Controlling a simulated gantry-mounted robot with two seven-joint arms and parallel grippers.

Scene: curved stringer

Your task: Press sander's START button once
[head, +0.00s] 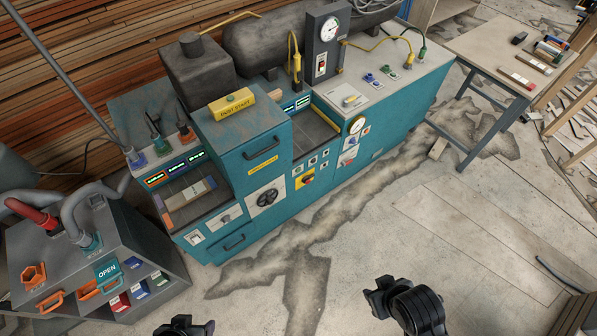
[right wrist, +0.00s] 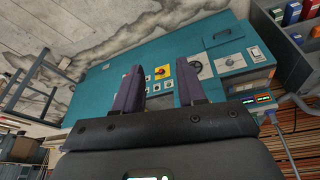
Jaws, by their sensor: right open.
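The teal machine (head: 235,165) stands across the middle of the head view. The front has a handwheel panel (head: 266,198), a yellow panel with a dark red knob (head: 307,178) and small button panels (head: 312,161). I cannot tell which button is the sander's START. My right gripper (right wrist: 160,82) is open and empty, apart from the machine; the yellow panel (right wrist: 162,72) shows between its fingers. My left gripper (head: 185,327) is cut off at the bottom edge.
A grey sloped station (head: 90,265) with an OPEN sign and coloured items stands at the left. A grey box (head: 322,50) with a gauge and red switch rises at the machine's back. A side table (head: 490,55) stands at the upper right. The floor before the machine is clear.

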